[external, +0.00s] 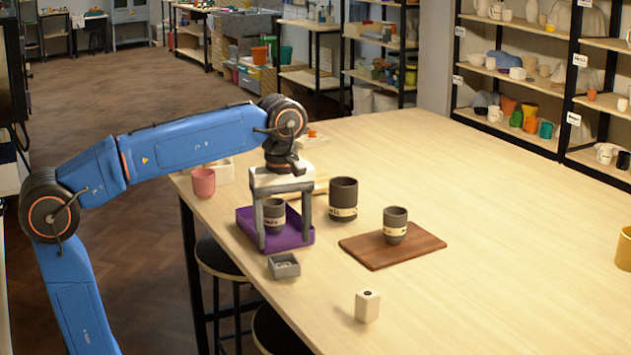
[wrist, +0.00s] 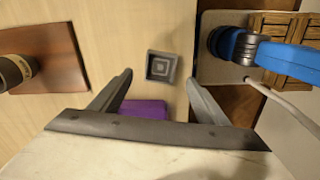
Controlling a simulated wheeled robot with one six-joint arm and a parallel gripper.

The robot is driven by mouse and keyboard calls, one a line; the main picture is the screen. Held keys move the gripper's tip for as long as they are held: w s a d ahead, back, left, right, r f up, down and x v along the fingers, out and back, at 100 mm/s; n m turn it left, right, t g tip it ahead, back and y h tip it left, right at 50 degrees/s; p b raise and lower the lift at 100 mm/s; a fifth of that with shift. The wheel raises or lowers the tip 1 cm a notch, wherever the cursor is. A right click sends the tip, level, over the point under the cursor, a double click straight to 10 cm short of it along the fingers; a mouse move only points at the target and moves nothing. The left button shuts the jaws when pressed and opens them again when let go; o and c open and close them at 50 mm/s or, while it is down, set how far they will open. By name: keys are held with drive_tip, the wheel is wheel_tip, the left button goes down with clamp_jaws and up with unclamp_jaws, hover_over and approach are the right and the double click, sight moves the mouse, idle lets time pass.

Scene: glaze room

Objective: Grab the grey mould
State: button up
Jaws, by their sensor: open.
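The grey mould (external: 284,267) is a small square block with a stepped hollow. It lies on the table near the left edge, just in front of the purple tray (external: 240,243). In the wrist view the mould (wrist: 162,67) shows around and just beyond the line between my fingertips, touching neither. My gripper (external: 284,233) is open, with its fingers pointing down over the purple tray; it also shows in the wrist view (wrist: 159,78). A dark cup (external: 274,214) stands in the tray and appears between the fingers in the external view.
A taller dark cup (external: 343,200) stands right of my gripper. A brown board (external: 376,259) bears another dark cup (external: 395,225). A small white block (external: 367,306) stands at the front, and a pink cup (external: 203,182) at the back left. The table's right side is mostly clear.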

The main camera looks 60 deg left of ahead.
sight(284, 256)
drive_tip(key=shift+d+f, duration=0.15)
drive_tip(key=shift+f, duration=2.8)
drive_tip(key=c, duration=1.2)
